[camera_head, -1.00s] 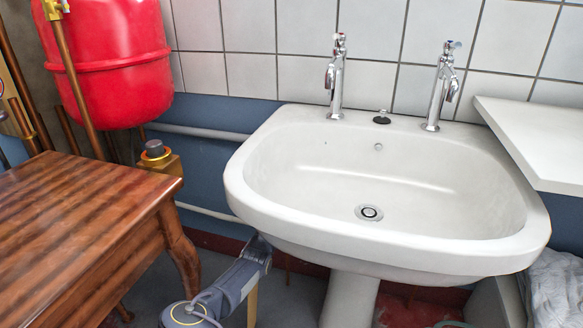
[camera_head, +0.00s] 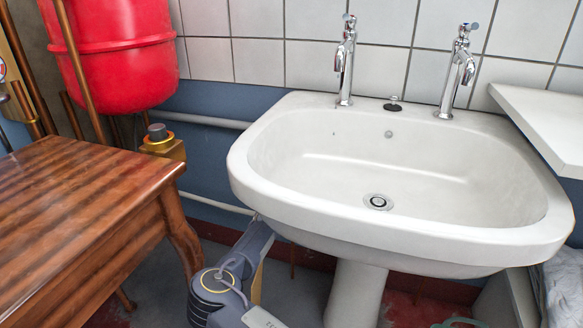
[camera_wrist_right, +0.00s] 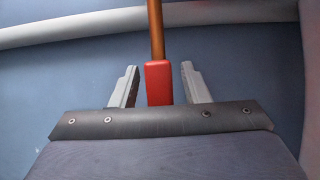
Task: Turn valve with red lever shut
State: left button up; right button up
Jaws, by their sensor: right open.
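The red lever (camera_wrist_right: 158,84) shows in the right wrist view as a red block at the lower end of an upright copper-coloured pipe or stem (camera_wrist_right: 156,30). My right gripper (camera_wrist_right: 159,66) is open, with one finger on each side of the red lever. Gaps show between the lever and both fingers. The lever's lower end is hidden behind the gripper body. In the head view my arm reaches under the sink (camera_head: 395,235). The gripper and the red lever are hidden there. My left gripper is not in view.
A white pipe (camera_wrist_right: 80,27) runs along the blue wall behind the lever. In the head view a wooden table (camera_head: 75,225) stands left of my arm. The sink pedestal (camera_head: 355,295) is to its right. A red tank (camera_head: 110,60) hangs at upper left.

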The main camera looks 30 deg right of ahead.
grip_shut()
jog(key=shift+s+m, duration=0.1)
jog(key=shift+m, duration=0.2)
jog(key=s+d+f+m+g, duration=0.2)
jog(key=s+f+m+g, duration=0.1)
jog(key=m, duration=0.7)
jog(key=s+d+f+m+g+p, duration=0.1)
jog(key=s+d+f+m+g, duration=0.2)
jog(key=m, duration=0.8)
jog(key=shift+f+m+g+p, duration=0.3)
jog(key=shift+f+g, duration=0.75)
jog(key=shift+g, duration=0.45)
jog(key=shift+d, duration=0.1)
